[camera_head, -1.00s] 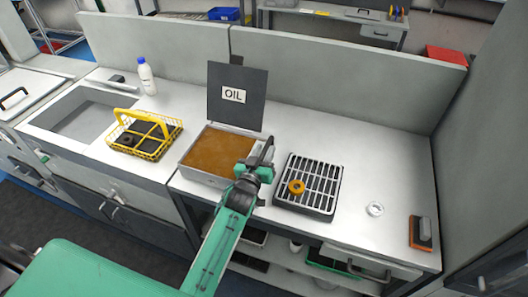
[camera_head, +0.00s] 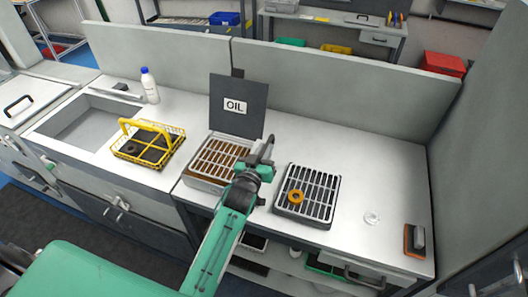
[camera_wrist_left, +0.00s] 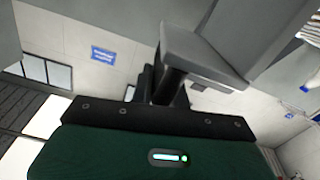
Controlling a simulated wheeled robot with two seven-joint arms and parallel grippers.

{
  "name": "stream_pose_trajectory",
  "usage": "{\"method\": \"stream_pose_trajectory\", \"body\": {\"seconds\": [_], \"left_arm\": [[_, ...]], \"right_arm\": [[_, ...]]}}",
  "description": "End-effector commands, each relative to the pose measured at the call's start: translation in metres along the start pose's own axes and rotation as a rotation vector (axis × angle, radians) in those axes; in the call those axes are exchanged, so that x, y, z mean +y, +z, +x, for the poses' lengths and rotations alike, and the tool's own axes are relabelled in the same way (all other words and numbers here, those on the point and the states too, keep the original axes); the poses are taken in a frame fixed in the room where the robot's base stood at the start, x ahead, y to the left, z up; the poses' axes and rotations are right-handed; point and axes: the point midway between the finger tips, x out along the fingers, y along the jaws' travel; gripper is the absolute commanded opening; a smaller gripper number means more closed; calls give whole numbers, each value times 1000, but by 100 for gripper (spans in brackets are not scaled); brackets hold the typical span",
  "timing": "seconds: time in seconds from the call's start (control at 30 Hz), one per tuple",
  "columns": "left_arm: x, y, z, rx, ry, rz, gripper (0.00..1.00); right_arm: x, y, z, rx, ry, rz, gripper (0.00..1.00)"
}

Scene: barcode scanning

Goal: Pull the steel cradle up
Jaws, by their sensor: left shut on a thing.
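The oil bath (camera_head: 203,184) is a square metal tank on the counter. Its dark lid (camera_head: 238,90), marked OIL, stands upright behind it. The steel cradle (camera_head: 219,158), a slatted grid, shows at the top of the bath with brown between its slats. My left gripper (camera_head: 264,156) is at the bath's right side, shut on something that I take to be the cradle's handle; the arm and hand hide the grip. In the left wrist view a grey part (camera_wrist_left: 205,55) fills the space before the hand. My right gripper is out of view.
A black drain rack (camera_head: 318,202) with an orange ring (camera_head: 296,196) stands right of the bath. A yellow basket (camera_head: 140,150) and a white bottle (camera_head: 150,87) stand left. A clear round item (camera_head: 372,217) and an orange-edged block (camera_head: 415,240) lie right.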

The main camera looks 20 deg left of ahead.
Motion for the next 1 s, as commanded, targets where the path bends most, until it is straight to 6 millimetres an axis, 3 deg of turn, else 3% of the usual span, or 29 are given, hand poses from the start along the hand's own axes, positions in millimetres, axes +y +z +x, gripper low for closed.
{"method": "stream_pose_trajectory", "body": {"seconds": [0.03,0.2,0.23,0.33,0.73,1.0], "left_arm": [[2,-8,2,16,4,-3,0],[2,-9,2,20,5,-2,0],[2,-9,2,20,5,-2,18],[2,-9,2,19,4,-2,36],[0,-2,-6,9,2,0,36],[0,2,-51,9,2,-1,36]], "right_arm": [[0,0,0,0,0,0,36],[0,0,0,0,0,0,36],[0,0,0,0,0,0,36],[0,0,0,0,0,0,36],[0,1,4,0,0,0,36],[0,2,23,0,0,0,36]]}}
